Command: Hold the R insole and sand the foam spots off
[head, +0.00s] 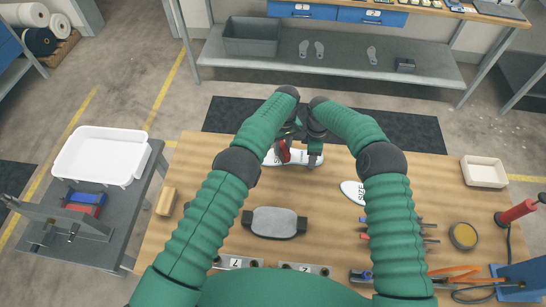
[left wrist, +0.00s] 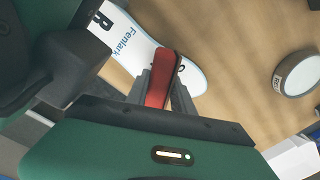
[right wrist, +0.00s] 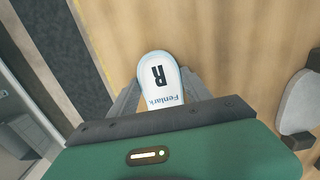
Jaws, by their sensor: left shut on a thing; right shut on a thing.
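The R insole (head: 271,159), white with a black R and blue Fenlark lettering, is over the far middle of the bench. My right gripper (head: 315,158) is shut on it; in the right wrist view the insole (right wrist: 160,80) sits between the fingers, its R end pointing away. My left gripper (left wrist: 160,88) is shut on a small red block (left wrist: 161,80). The block is at the insole's other end, which shows in the left wrist view (left wrist: 132,42); I cannot tell whether they touch. A small dark mark shows beside the block. I cannot make out foam spots clearly.
Another white insole marked SIZE (head: 350,190) lies beside my right arm. A grey pad with black ends (head: 275,222) sits on the wooden bench (head: 330,215). A white bin (head: 100,155) stands left.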

